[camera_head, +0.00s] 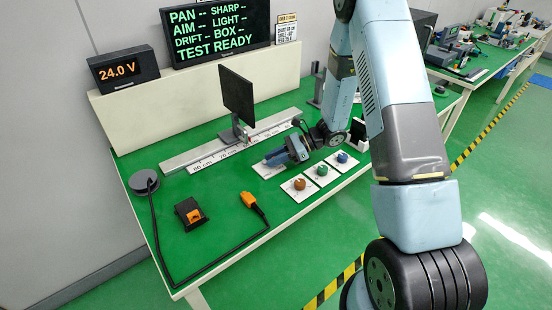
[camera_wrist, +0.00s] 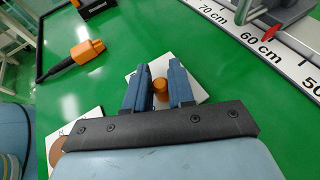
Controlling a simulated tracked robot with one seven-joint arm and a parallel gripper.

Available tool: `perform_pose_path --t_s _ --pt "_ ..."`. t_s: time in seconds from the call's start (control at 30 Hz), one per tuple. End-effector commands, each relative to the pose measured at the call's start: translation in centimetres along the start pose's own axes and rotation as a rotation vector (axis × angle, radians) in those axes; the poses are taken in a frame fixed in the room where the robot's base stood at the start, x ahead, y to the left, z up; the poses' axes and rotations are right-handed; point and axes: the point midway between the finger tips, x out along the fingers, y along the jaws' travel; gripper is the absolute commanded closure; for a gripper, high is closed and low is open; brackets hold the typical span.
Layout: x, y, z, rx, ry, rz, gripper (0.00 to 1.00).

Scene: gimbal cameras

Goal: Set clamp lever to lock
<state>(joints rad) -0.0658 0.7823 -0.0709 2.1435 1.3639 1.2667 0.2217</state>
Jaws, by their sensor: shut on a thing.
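My gripper (camera_head: 268,159) reaches down over a white plate (camera_head: 260,172) in front of the rail. In the wrist view its two blue fingers (camera_wrist: 159,72) stand on either side of an orange-brown round-topped handle (camera_wrist: 160,88) and are shut on it. This handle sits over the white plate (camera_wrist: 135,75); in the head view my gripper hides it. I see no lock marking, and I cannot tell how far the handle is turned.
Plates with orange (camera_head: 299,184), green (camera_head: 321,170) and blue (camera_head: 342,157) knobs lie close by. The graduated rail (camera_head: 200,155) carries a dark upright panel (camera_head: 236,94). An orange connector (camera_head: 250,202) with a black cable and an orange-topped black box (camera_head: 190,213) lie left.

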Motion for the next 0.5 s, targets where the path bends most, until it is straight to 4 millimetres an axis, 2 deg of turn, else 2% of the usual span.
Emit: perform_pose_path --t_s 0.27,0.3,0.5 --pt "-0.2 -0.4 0.08 -0.006 0.001 -0.006 1.0" --pt "-0.22 -0.42 0.08 -0.006 0.002 -0.006 0.74" --pt "-0.22 -0.31 0.03 -0.005 0.002 -0.005 0.56"
